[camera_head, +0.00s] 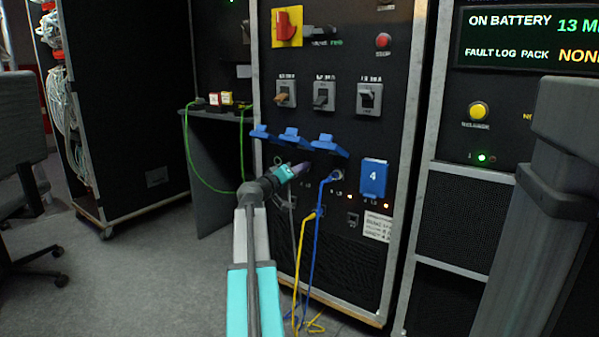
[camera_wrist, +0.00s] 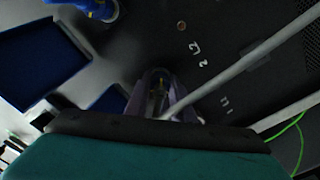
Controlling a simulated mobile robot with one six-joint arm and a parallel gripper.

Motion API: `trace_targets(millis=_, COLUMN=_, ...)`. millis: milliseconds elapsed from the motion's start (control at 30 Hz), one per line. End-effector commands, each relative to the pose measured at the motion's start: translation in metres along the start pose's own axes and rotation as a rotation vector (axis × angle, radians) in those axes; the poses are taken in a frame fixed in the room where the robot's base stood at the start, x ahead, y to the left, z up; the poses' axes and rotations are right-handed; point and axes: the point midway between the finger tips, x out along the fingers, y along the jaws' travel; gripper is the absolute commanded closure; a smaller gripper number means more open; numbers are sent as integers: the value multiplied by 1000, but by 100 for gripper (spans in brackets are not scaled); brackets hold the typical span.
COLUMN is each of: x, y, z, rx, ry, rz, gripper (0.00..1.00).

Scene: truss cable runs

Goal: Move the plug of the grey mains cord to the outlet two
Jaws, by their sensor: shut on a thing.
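My gripper (camera_head: 299,169) is at the black panel, below the raised blue lids. In the wrist view its purple fingertips (camera_wrist: 161,92) are shut on the plug of the grey mains cord, which is mostly hidden between them. The grey cord (camera_wrist: 235,70) runs from the fingers to the upper right; in the head view it hangs down the panel (camera_head: 292,225). The middle raised lid (camera_head: 293,137) is above my gripper. Outlet two is hidden there; its "2 L2" mark (camera_wrist: 199,54) shows in the wrist view. I cannot tell whether the plug is seated.
A blue plug (camera_head: 338,175) sits under the right raised lid, its blue cord hanging down. A yellow cord (camera_head: 302,260) hangs from a lower socket. The lid marked 4 (camera_head: 373,178) is down. A green cable (camera_head: 191,155) loops at the left.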

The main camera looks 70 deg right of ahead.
Motion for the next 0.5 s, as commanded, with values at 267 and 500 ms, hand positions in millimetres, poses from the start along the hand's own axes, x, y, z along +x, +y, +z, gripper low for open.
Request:
trace_targets(millis=267, x=4, y=3, z=1, rx=164, ry=-2, rz=5, gripper=100)
trace_targets(millis=500, x=4, y=3, z=1, rx=192, ry=-3, rz=5, gripper=100)
